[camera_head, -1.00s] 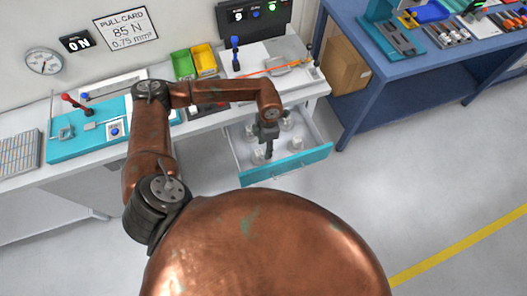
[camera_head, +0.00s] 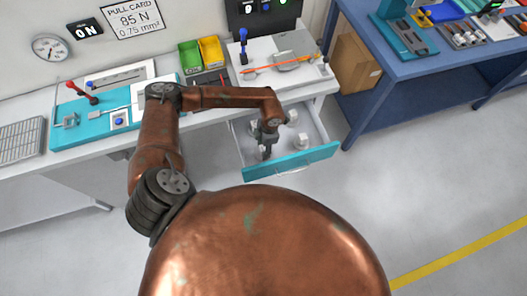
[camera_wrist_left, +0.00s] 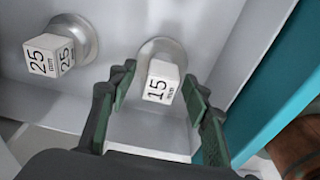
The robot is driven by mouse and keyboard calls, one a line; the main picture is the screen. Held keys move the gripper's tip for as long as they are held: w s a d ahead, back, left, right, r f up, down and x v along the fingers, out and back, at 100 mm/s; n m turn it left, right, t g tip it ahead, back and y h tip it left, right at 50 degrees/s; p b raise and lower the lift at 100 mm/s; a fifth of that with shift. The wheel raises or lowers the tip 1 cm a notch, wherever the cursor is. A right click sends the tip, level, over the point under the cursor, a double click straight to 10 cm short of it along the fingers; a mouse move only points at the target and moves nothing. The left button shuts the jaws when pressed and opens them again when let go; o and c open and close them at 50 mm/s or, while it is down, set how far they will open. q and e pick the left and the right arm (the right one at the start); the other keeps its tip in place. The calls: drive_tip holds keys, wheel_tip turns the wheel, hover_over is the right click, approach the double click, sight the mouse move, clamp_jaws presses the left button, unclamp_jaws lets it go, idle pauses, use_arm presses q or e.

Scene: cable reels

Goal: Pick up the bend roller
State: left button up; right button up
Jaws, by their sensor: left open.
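The bend rollers are metal discs with white labelled blocks on top, standing in the open drawer (camera_head: 308,158). In the left wrist view a roller marked 15 mm (camera_wrist_left: 160,82) stands between the fingers of my left gripper (camera_wrist_left: 158,90). The gripper is open, one finger on each side of the white block, with visible gaps. A roller marked 25 mm (camera_wrist_left: 48,54) stands to its left. In the head view my left gripper (camera_head: 266,151) points down into the front left of the drawer and partly hides the roller there. My right gripper is not in view.
More rollers stand in the drawer, one at right (camera_head: 302,140). The drawer's teal front (camera_wrist_left: 275,82) rises close to the right finger. The white bench (camera_head: 205,118) above holds green (camera_head: 190,57) and yellow bins. A blue table (camera_head: 400,75) stands at the right.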

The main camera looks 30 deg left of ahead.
use_arm(q)
clamp_jaws()
drive_tip(key=shift+r, duration=0.1)
idle(0.4)
wheel_tip(320, 180, up, 10)
idle(0.6)
drive_tip(key=shift+d, duration=0.1)
